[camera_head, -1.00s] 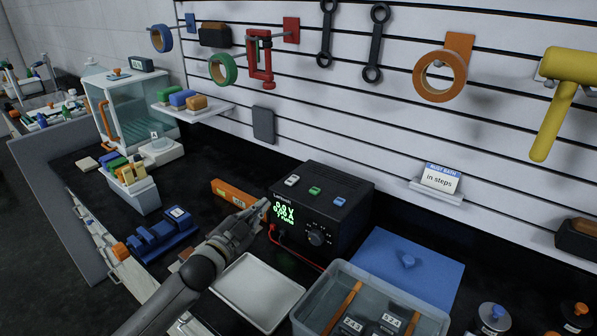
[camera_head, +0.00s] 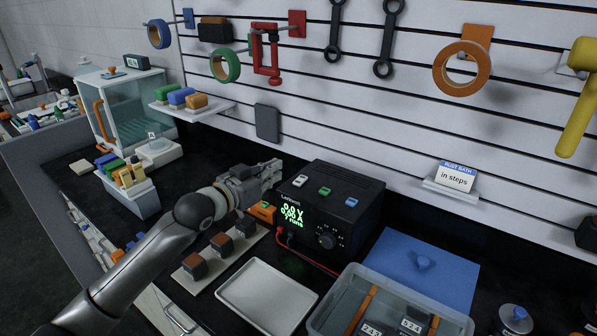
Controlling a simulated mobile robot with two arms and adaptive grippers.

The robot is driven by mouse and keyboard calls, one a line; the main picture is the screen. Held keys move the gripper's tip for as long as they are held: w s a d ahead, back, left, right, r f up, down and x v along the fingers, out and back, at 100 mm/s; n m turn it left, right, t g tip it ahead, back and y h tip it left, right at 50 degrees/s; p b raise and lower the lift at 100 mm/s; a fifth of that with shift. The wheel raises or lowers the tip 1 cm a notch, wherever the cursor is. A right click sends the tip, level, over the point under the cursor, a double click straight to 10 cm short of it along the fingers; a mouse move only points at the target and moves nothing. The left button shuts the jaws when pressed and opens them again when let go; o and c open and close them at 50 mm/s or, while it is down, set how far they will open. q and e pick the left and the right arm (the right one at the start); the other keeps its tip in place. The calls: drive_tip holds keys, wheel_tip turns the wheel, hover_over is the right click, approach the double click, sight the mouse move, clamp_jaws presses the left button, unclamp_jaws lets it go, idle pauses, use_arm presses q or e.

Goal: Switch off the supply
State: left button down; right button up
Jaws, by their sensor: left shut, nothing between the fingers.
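The black power supply (camera_head: 340,218) stands on the dark bench with a lit green display (camera_head: 291,213) on its front. Its top carries a white button (camera_head: 299,181), a green button (camera_head: 325,191) and a blue button (camera_head: 351,202). A dial (camera_head: 326,241) sits low on the front, and red leads plug in beside it. My left gripper (camera_head: 277,169) is shut and empty, at the supply's left, with its fingertips near the top left corner and the white button. I cannot tell whether it touches the case. My right gripper is not in view.
An orange object (camera_head: 262,212) is partly hidden under my left gripper. A white tray (camera_head: 268,297), a clear tub (camera_head: 350,297) and a blue mat (camera_head: 440,262) lie in front and to the right. A strip with dark blocks (camera_head: 222,244) is beside my left arm.

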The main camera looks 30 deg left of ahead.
use_arm(q)
drive_tip(key=shift+w, duration=0.15)
drive_tip(key=p, duration=0.3)
hover_over(298, 182)
drive_tip(key=shift+s+a+f, duration=0.15)
drive_tip(key=shift+s+f, duration=0.2)
drive_tip(key=shift+f, duration=0.1)
drive_tip(key=f, duration=0.1)
drive_tip(key=f+p, duration=0.1)
drive_tip(key=f, duration=0.1)
drive_tip(key=shift+w+f, duration=0.15)
drive_tip(key=shift+w, duration=0.2)
drive_tip(key=shift+f, duration=0.5)
